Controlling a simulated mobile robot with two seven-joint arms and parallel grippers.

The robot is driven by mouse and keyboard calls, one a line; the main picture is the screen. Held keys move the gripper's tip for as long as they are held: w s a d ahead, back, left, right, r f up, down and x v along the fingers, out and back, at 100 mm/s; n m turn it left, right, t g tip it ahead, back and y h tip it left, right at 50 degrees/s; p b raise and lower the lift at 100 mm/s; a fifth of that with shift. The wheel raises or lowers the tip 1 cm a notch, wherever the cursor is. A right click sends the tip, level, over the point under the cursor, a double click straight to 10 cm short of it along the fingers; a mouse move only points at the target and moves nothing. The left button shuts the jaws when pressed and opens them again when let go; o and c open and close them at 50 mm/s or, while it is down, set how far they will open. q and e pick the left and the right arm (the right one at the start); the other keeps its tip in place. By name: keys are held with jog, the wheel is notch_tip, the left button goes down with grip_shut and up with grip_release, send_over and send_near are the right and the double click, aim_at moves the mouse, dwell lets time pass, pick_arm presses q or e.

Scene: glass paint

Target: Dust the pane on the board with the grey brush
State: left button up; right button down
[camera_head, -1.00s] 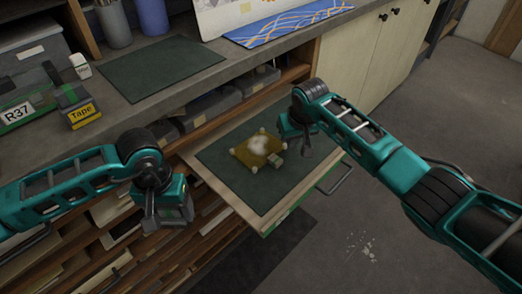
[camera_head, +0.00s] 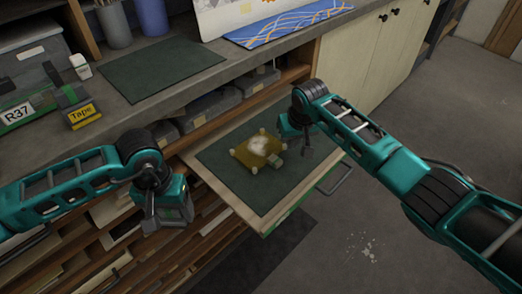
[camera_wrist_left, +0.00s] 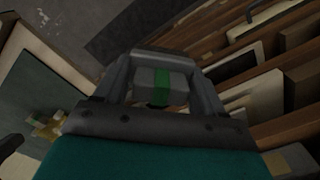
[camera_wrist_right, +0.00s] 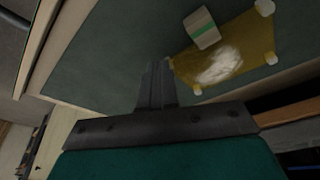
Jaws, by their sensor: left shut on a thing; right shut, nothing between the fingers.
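The amber pane (camera_head: 247,157) lies on the dark green sheet of the pulled-out board (camera_head: 225,178), with pale pieces at its corners. A whitish dusty patch covers its middle and also shows in the right wrist view (camera_wrist_right: 221,65). A small pale block with a green stripe (camera_wrist_right: 201,28) sits at the pane's edge. My left gripper (camera_head: 163,215) is left of the board, apart from the pane. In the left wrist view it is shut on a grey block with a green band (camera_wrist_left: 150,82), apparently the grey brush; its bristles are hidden. My right gripper (camera_wrist_right: 156,68) is shut and empty, beside the pane.
The counter holds a dark green mat (camera_head: 160,68), a Tape box (camera_head: 83,115), a grey bin (camera_head: 30,50) and a blue patterned cloth (camera_head: 288,24). Shelves with stacked panes lie below my left gripper. The floor at right is clear.

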pick_arm(q)
jog(key=shift+f+b, duration=0.4)
pick_arm(e)
jog(key=shift+f, duration=0.8)
pick_arm(q)
jog(key=shift+r, duration=0.15)
pick_arm(e)
jog(key=shift+r, duration=0.1)
pick_arm(q)
notch_tip(320, 180, up, 4)
jog(key=p, duration=0.4)
jog(key=shift+r+p, duration=0.25)
jog(key=shift+p, duration=0.15)
pick_arm(e)
notch_tip(320, 180, up, 4)
jog(key=shift+f, duration=0.1)
pick_arm(q)
jog(key=shift+r+p, duration=0.65)
pick_arm(e)
notch_tip(320, 180, up, 2)
